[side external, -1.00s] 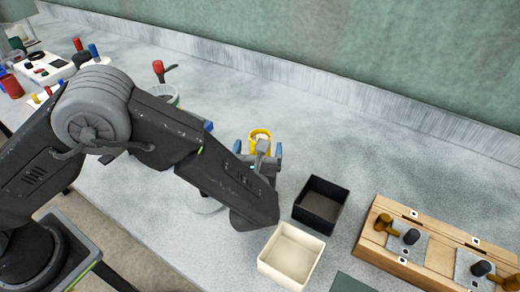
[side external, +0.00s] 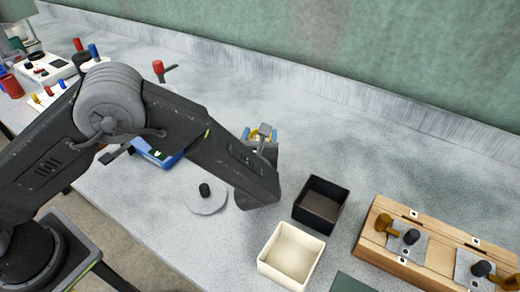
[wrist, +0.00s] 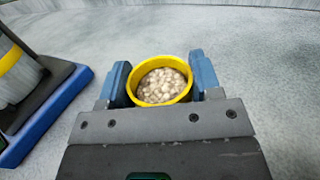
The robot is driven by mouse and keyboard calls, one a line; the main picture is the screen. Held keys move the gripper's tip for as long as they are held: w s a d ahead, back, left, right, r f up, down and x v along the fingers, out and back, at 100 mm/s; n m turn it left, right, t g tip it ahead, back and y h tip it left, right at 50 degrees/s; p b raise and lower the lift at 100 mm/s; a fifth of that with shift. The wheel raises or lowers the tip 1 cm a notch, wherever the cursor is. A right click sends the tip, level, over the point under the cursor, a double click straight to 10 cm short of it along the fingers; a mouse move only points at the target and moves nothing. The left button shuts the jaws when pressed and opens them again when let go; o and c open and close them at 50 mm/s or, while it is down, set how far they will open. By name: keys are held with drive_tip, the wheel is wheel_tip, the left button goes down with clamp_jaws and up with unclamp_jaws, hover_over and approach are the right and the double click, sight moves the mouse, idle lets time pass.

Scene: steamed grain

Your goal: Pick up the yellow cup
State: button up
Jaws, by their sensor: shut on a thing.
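The yellow cup (wrist: 162,103) is between the two blue fingers of my gripper (wrist: 160,74) in the wrist view. It looks upright, with its round opening facing the camera, and is filled with pale grain-like pieces. My gripper is shut on the cup, one finger on each side. In the side external view, my gripper (side external: 260,134) is at the centre, partly behind my own arm. Only a bit of the cup's yellow shows there between the fingers. The cup's bottom is hidden, so I cannot tell whether it touches the table.
A black open box (side external: 322,203) and a cream open box (side external: 291,256) stand to the right. A wooden fixture (side external: 437,252) is further right. A grey disc with a black knob (side external: 205,191) and a blue-based device (side external: 166,157) are left. The table behind my gripper is clear.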

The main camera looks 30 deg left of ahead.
clamp_jaws()
drive_tip(key=shift+r, duration=0.15)
idle(0.4)
drive_tip(key=shift+r, duration=0.3)
drive_tip(key=s+a+r, duration=0.1)
drive_tip(key=a+r, duration=0.9)
drive_tip(key=a, duration=0.1)
drive_tip(key=shift+s+a, duration=0.3)
drive_tip(key=shift+s, duration=0.1)
